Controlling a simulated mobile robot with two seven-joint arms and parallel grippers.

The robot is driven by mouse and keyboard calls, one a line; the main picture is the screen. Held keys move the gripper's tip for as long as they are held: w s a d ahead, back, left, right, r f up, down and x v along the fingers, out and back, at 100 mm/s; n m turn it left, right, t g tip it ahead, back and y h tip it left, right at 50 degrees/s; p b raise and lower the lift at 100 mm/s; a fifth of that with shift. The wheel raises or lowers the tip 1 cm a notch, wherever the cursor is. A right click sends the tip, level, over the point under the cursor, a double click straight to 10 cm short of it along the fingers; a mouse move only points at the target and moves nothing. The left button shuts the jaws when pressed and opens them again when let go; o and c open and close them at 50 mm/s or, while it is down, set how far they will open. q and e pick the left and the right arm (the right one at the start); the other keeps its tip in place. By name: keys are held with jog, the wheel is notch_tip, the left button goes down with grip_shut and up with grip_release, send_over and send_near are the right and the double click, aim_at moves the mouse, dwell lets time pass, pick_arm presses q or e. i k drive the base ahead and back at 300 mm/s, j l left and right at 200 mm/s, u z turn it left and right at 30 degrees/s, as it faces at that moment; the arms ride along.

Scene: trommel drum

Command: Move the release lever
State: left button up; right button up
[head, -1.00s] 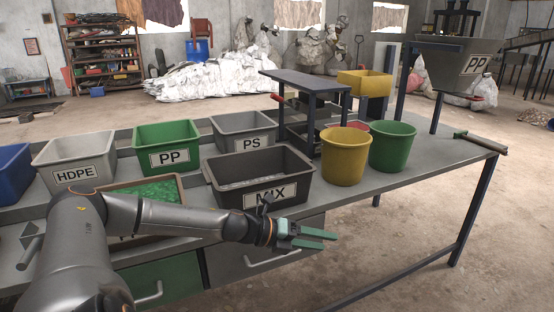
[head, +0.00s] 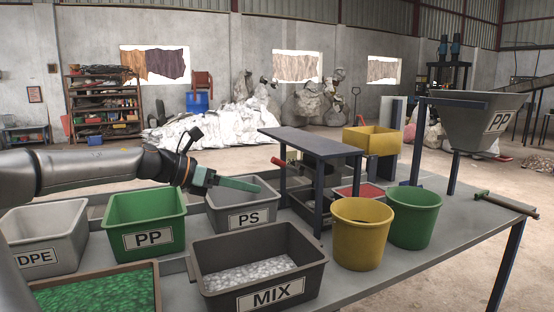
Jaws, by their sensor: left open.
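A lever with a red handle (head: 279,162) sticks out to the left from under the dark raised stand (head: 310,143) on the bench. I cannot tell for sure which one is the release lever. My left gripper (head: 256,185) is open and empty, with green fingers pointing right. In the picture it is in front of the grey PS bin (head: 240,219), left of and a little below the red handle, apart from it. My right gripper is out of view.
Yellow bucket (head: 361,236) and green bucket (head: 413,218) stand right of the stand. A grey PP hopper (head: 465,122) hangs at back right.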

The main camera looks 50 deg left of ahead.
aim_at(299, 171)
jog(key=i+j, duration=0.2)
jog(key=j, duration=0.2)
jog(key=i+j, duration=0.2)
jog(key=j, duration=0.15)
jog(key=i+j, duration=0.15)
jog(key=j, duration=0.25)
